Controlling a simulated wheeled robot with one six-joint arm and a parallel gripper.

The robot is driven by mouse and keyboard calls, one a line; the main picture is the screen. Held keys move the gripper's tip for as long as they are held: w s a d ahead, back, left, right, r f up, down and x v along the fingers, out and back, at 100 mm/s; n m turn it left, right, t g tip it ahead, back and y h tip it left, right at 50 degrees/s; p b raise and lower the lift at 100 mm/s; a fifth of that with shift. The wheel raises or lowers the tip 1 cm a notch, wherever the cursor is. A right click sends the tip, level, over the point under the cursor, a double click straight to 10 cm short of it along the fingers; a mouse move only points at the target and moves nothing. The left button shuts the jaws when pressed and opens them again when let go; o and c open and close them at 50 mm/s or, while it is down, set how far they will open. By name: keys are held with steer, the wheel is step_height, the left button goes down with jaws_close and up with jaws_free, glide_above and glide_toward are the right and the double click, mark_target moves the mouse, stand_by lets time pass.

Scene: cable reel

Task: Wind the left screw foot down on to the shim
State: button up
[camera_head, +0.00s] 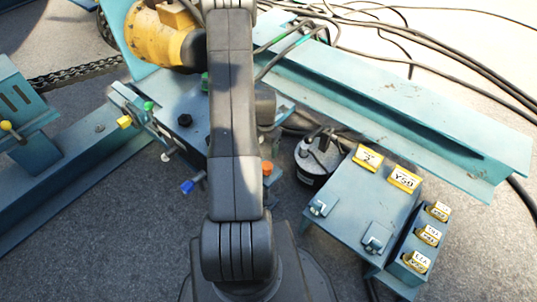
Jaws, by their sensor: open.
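I cannot single out the left screw foot or its shim for certain. A teal frame (185,95) in the middle carries a screw handle with a blue end (187,187), an orange knob (267,168), a yellow knob (124,121) and a green knob (148,105). A black bolt head (184,119) sits on its top. My dark grey arm stands upright across the middle of the view and covers part of this frame. A dark grey part, perhaps my wrist, shows just right of the arm. My gripper's fingertips are hidden from view.
A teal stand (370,205) at right bears yellow-labelled pieces, with a rack of yellow tags (408,268) beside it. A black round device (318,160) stands left of it. Teal beams (400,100) and loose black cables (465,65) lie behind. Grey floor is open at lower left.

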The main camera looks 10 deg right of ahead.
mark_target(267, 168)
steer(key=shift+n, duration=0.4)
steer(key=f+b, duration=0.1)
steer(key=f, duration=0.3)
steer(key=f+b, duration=0.1)
steer(key=f, duration=0.4)
steer(key=w+f+b, duration=0.1)
steer(key=f, duration=0.4)
steer(key=shift+d+f, duration=0.2)
steer(key=shift+d, duration=0.05)
steer(key=c, duration=0.9)
